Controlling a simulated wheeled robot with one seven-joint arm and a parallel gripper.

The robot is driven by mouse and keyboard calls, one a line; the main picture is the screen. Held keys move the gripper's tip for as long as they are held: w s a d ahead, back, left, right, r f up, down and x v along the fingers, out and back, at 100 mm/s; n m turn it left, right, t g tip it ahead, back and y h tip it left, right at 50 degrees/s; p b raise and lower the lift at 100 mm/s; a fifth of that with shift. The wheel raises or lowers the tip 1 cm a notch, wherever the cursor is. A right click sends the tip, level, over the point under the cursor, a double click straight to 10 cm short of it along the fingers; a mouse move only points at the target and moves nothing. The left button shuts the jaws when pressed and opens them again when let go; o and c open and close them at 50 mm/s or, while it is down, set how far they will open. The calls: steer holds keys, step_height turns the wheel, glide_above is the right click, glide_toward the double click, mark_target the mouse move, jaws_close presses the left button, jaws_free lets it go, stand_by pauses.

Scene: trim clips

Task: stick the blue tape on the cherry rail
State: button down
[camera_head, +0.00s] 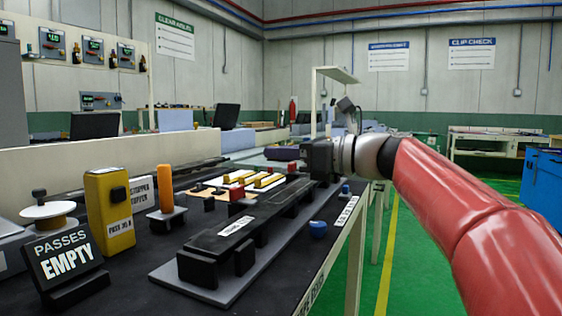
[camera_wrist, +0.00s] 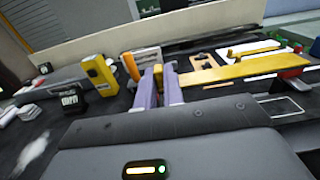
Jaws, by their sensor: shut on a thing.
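My gripper (camera_head: 280,153) has purple fingers and is held above the far part of the bench. In the wrist view its fingers (camera_wrist: 158,88) are close together, with a narrow orange-red thing (camera_wrist: 158,76) between them; I cannot tell whether this is what they grip or lies behind. No strip of blue tape can be made out. A long black fixture (camera_head: 225,243) with a white label lies along the bench. A red block (camera_head: 238,194) sits beside it, and another red piece (camera_head: 292,168) lies farther back. I cannot tell which thing is the cherry rail.
Yellow bars (camera_head: 268,181) lie behind the fixture. At left stand a "PASSES EMPTY" sign (camera_head: 66,262), a yellow box (camera_head: 110,210), an orange upright cylinder (camera_head: 165,188) and a white spool (camera_head: 48,210). A blue knob (camera_head: 318,228) sits near the bench's right edge.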

mark_target(282, 202)
steer(key=shift+s+r, duration=0.1)
stand_by(0.3)
steer(key=shift+f+b, duration=2.4)
steer(key=shift+f, duration=1.4)
steer(key=shift+d, duration=0.1)
steer(key=c, duration=1.4)
jaws_free()
steer(key=shift+c, duration=0.2)
